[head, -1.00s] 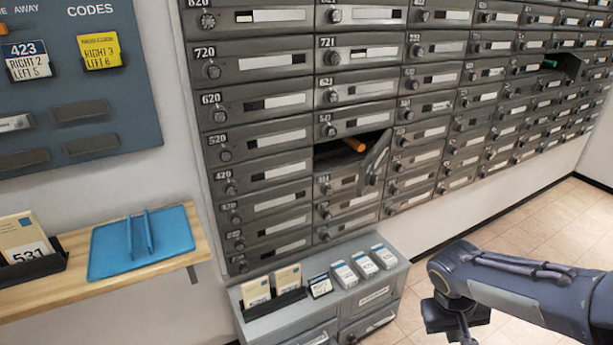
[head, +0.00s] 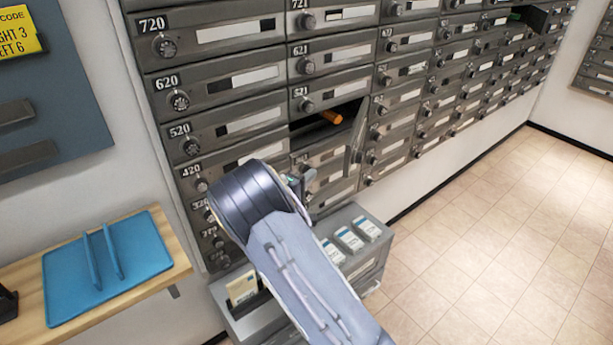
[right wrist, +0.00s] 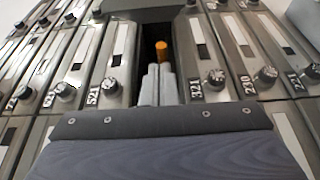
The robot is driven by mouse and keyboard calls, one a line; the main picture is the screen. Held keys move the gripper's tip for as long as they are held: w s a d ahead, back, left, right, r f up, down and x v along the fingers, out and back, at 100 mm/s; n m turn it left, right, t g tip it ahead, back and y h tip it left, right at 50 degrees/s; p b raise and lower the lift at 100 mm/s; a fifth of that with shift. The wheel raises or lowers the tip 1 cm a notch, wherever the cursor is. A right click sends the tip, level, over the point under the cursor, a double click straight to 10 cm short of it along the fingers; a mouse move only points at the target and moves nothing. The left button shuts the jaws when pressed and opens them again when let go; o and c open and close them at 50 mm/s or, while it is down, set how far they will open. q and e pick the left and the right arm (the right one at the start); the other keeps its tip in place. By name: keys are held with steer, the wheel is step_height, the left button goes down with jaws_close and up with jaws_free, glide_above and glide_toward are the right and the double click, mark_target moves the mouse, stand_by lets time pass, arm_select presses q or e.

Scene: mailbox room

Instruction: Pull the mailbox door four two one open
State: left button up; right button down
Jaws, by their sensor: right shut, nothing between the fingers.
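Mailbox 421 is the open dark slot (head: 312,128) just below the door marked 521 (head: 330,92). An orange item (head: 331,117) lies inside it. Its door (head: 356,138) stands swung outward at the slot's right side. My right gripper (head: 303,181) is in front of the mailboxes, below and left of that door, mostly hidden by my wrist. In the right wrist view its shut, empty fingers (right wrist: 158,85) point at the open slot between doors 521 (right wrist: 110,65) and 321 (right wrist: 205,60), with the orange item (right wrist: 161,50) beyond. My left gripper is out of view.
A grey cabinet (head: 372,262) with white card boxes stands below the mailboxes. A wooden shelf (head: 180,262) with a blue tray (head: 60,285) is at the left. Another slot (head: 532,15) stands open farther right. The tiled floor (head: 500,220) at right is clear.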

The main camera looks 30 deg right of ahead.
steer(key=d+p, duration=0.2)
steer(key=d, duration=0.7)
steer(key=shift+p, duration=0.35)
steer(key=shift+s, duration=0.1)
